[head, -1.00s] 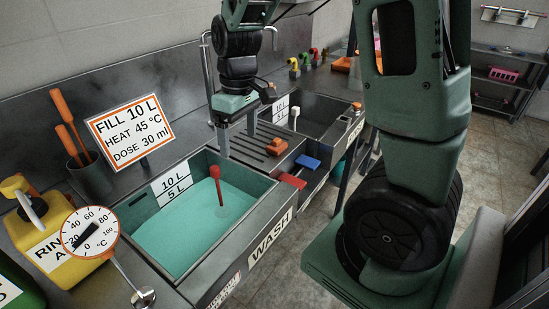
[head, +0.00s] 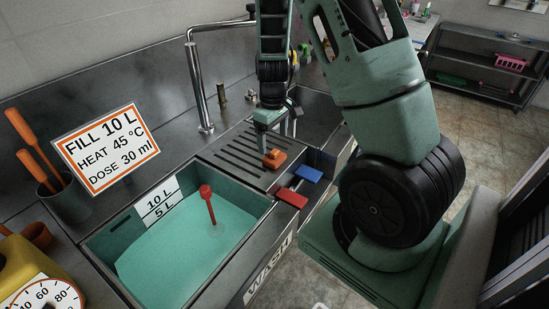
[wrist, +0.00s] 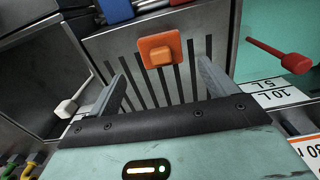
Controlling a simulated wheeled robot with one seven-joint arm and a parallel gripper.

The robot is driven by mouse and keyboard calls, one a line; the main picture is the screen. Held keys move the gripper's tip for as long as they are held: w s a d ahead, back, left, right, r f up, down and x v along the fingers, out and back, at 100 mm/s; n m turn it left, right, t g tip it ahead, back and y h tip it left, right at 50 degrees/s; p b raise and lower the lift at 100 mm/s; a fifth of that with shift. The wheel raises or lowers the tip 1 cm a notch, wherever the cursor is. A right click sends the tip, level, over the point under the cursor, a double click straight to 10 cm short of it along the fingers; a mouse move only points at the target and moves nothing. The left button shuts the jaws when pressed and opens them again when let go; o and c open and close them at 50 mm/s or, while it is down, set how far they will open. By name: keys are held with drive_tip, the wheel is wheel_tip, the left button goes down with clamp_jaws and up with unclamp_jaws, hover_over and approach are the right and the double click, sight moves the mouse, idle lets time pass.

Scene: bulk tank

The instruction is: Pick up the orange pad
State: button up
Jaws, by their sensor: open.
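The orange pad (head: 274,160) lies on the slotted drainboard (head: 232,160) between the two basins, near its front edge. It has a raised block on top. In the wrist view the orange pad (wrist: 160,51) is upper centre, just beyond the fingertips and between their lines. My gripper (head: 276,132) is open and empty, pointing down over the drainboard close behind the pad. Its two spread fingers also show in the wrist view (wrist: 160,78). No contact with the pad is visible.
A blue pad (head: 308,174) and a red pad (head: 291,198) sit at the drainboard's front. The filled wash basin (head: 150,252) holds a red-topped stick (head: 208,203). A tall faucet (head: 198,90) stands behind. The other basin (head: 318,115) lies beyond the drainboard.

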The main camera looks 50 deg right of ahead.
sight(274, 151)
drive_tip(key=shift+s+a+f+p, duration=0.1)
drive_tip(key=shift+s+f+p, duration=0.1)
drive_tip(key=shift+f, duration=1.15)
drive_tip(key=shift+s+f+p, duration=0.15)
drive_tip(key=shift+f, duration=1.15)
drive_tip(key=c, duration=1.1)
